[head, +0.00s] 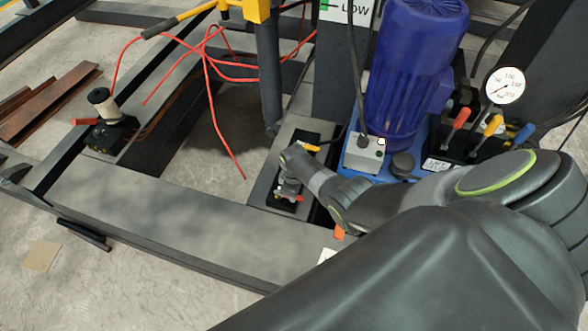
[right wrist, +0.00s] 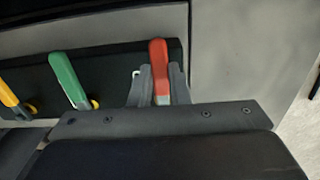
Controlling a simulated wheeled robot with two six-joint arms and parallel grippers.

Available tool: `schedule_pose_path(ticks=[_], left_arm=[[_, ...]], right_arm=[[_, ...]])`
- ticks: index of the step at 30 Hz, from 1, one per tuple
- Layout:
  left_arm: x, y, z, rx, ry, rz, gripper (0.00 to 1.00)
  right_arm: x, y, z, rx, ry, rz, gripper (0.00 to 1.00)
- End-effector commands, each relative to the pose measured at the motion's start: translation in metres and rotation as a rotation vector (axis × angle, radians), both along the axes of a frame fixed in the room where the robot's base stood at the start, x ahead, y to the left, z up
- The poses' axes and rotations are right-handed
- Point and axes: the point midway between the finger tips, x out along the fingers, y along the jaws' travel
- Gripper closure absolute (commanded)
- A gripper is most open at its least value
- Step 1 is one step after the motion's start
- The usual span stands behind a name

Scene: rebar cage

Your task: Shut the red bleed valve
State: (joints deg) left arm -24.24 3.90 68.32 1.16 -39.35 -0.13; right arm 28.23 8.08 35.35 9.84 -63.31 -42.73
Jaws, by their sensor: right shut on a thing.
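The red bleed valve is a red lever handle (right wrist: 158,52) on a black valve block (right wrist: 115,62) in the right wrist view. My right gripper (right wrist: 157,88) is shut on this handle, one grey finger on each side of it. In the head view my right gripper (head: 288,186) reaches down to the small black block on the frame, and a bit of red (head: 299,198) shows beside it. The handle's lower end and pivot are hidden by the gripper. My left gripper is in neither view.
A green lever (right wrist: 66,76) and a yellow lever (right wrist: 10,96) stand beside the red one. A blue motor (head: 415,65), a gauge (head: 505,85) and another lever bank (head: 470,145) stand near my right arm. Red hoses (head: 208,75) hang over the frame.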

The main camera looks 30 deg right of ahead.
Motion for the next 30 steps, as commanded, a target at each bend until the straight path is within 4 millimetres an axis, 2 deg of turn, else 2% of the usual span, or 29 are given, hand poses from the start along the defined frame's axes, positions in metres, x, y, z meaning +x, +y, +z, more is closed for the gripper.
schedule_pose_path(ticks=[12, 13, 18, 30], left_arm=[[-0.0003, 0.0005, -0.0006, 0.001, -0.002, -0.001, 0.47], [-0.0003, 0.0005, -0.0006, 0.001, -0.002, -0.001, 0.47], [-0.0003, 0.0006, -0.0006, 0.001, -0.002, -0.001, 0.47], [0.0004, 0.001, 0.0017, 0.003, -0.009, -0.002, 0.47]], right_arm=[[-0.0007, -0.0001, -0.0002, -0.001, 0.002, -0.01, 1.0], [-0.0008, 0.0, -0.0002, -0.001, 0.002, -0.01, 0.81], [-0.0007, 0.0, -0.0002, 0.0, 0.001, -0.009, 0.62], [-0.0003, 0.0003, 0.0038, 0.0, 0.0, -0.007, 0.62]])
